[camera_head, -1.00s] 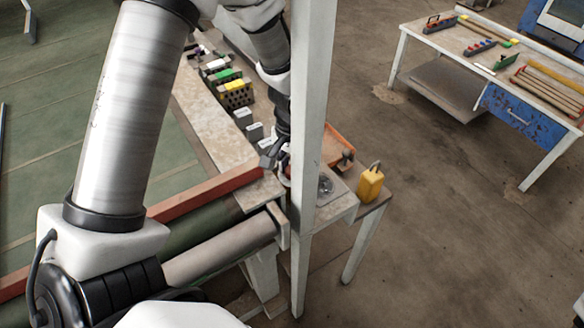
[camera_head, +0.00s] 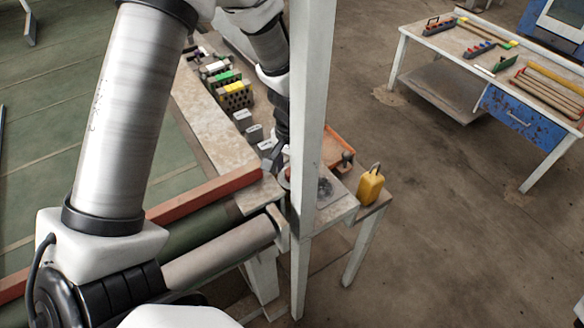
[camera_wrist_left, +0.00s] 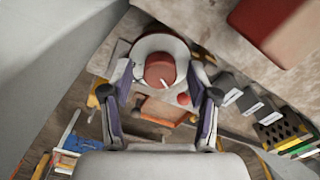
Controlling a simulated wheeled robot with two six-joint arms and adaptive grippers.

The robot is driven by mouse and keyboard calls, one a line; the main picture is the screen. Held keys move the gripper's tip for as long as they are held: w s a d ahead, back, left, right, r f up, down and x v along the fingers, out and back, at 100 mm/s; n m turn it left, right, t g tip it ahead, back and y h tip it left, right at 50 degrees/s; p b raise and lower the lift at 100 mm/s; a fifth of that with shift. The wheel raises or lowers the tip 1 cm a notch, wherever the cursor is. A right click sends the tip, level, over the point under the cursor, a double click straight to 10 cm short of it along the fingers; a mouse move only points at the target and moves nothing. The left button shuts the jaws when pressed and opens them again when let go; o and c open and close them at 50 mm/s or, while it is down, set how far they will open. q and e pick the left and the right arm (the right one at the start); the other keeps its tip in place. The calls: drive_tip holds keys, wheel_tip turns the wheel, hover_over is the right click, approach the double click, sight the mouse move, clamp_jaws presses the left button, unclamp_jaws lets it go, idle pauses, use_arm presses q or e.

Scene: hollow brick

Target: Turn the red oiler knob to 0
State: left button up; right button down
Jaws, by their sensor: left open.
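The red oiler knob (camera_wrist_left: 159,69) is a round red disc with a small white mark near its lower edge, inside a pale round housing (camera_wrist_left: 146,45) in the left wrist view. My left gripper (camera_wrist_left: 161,76) is open, with one finger on each side of the knob. I cannot tell whether the fingers touch it. The scale and its 0 are not readable. In the head view my left gripper (camera_head: 272,156) is low beside the white post, which partly hides it, and the knob cannot be made out there. My right gripper is not in view.
A white post (camera_head: 309,130) stands close to the gripper. A red beam (camera_head: 205,194) and several labelled blocks (camera_head: 237,95) lie nearby.

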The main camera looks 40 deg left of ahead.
use_arm(q)
wheel_tip(320, 180, up, 12)
idle(0.3)
idle(0.3)
